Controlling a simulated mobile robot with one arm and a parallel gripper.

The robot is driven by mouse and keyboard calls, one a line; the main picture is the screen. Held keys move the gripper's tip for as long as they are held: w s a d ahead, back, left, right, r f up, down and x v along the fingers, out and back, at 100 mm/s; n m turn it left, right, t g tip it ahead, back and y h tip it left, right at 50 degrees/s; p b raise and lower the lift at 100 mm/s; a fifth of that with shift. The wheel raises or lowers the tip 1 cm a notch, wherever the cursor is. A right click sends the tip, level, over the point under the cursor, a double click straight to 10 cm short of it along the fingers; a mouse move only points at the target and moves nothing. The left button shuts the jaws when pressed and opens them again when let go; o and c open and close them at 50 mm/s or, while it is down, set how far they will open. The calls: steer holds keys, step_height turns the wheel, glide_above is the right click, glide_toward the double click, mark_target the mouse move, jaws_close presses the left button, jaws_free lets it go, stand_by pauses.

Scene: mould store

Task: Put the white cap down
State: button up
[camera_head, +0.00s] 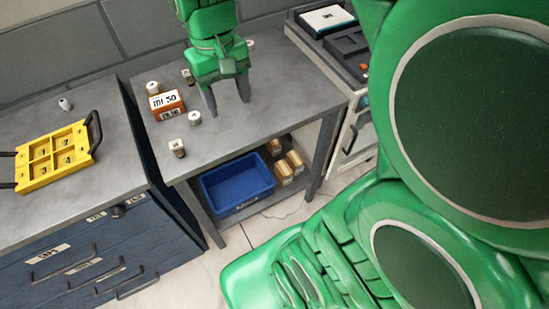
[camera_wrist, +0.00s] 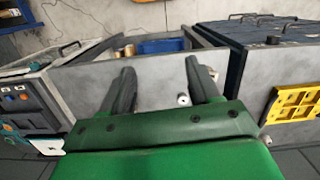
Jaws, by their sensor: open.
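My gripper (camera_head: 228,100) is over the grey middle table, fingers pointing down, spread and with nothing visible between them. It also shows in the wrist view (camera_wrist: 160,62). A white cap (camera_head: 194,117) stands on the table left of the fingers, apart from them in the head view. Another whitish cap-like piece (camera_head: 153,87) is behind the orange box. I cannot tell which is the task's cap. In the wrist view a small white piece (camera_wrist: 183,100) shows inside the right finger's line, partly hidden.
An orange box (camera_head: 167,105) and small dark pieces with pale tops (camera_head: 177,149) (camera_head: 188,77) stand nearby. A yellow numbered tray (camera_head: 53,158) lies on the left cabinet. A blue bin (camera_head: 238,185) is on the shelf below. The table's front right is clear.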

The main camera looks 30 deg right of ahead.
steer(key=s+d+f, duration=0.1)
steer(key=s, duration=0.6)
steer(key=s+d+f, duration=0.1)
steer(key=s+f, duration=0.1)
steer(key=s, duration=0.6)
steer(key=shift+f+m, duration=0.3)
steer(key=shift+m, duration=0.1)
